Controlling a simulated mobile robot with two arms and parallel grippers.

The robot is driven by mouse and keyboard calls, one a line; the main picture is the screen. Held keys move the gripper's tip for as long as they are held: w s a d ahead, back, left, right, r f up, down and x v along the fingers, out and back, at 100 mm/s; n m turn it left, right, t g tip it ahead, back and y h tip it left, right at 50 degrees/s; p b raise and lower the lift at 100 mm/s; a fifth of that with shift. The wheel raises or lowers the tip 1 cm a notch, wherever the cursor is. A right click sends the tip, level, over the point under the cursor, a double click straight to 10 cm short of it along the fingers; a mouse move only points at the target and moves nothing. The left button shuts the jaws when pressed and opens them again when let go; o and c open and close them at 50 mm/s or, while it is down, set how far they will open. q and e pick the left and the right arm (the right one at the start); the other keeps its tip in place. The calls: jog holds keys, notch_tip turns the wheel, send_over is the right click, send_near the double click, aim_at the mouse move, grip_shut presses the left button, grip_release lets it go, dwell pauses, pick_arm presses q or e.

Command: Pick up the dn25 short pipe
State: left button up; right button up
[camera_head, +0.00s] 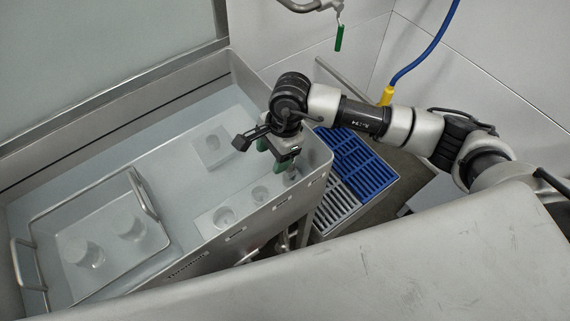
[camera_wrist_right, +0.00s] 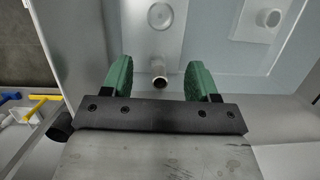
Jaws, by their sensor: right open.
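A short metal pipe, which looks like the dn25 short pipe, stands in the right wrist view (camera_wrist_right: 159,77), seen from above with a dark open end. It sits at the end of a pale holder plate (camera_wrist_right: 150,45). In the head view it is mostly hidden by my right gripper (camera_head: 283,167). My right gripper, with green fingers (camera_wrist_right: 160,80), points down over that end of the plate and is open. The pipe shows between the fingers, with a clear gap on each side. My left gripper is not in view.
The plate (camera_head: 238,206) holds further round fittings, close to the tank's metal rim. A square block with a fitting (camera_head: 212,147) lies behind. A handled tray (camera_head: 153,262) with two cylinders is at left. Blue and grey grates (camera_head: 358,165) lie right of the tank.

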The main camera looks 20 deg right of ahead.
jog(key=w+d+h, duration=0.3)
jog(key=d, duration=0.1)
send_over(289, 171)
jog(key=w, duration=0.1)
notch_tip(289, 171, down, 4)
jog(key=f, duration=0.1)
jog(key=shift+t, duration=0.3)
jog(key=f, duration=0.4)
jog(key=f+p, duration=0.1)
jog(key=f, duration=0.1)
jog(key=shift+w+d, duration=0.15)
jog(key=shift+d, duration=0.1)
jog(key=c, duration=1)
jog(key=shift+r, duration=0.1)
jog(key=shift+c, duration=0.2)
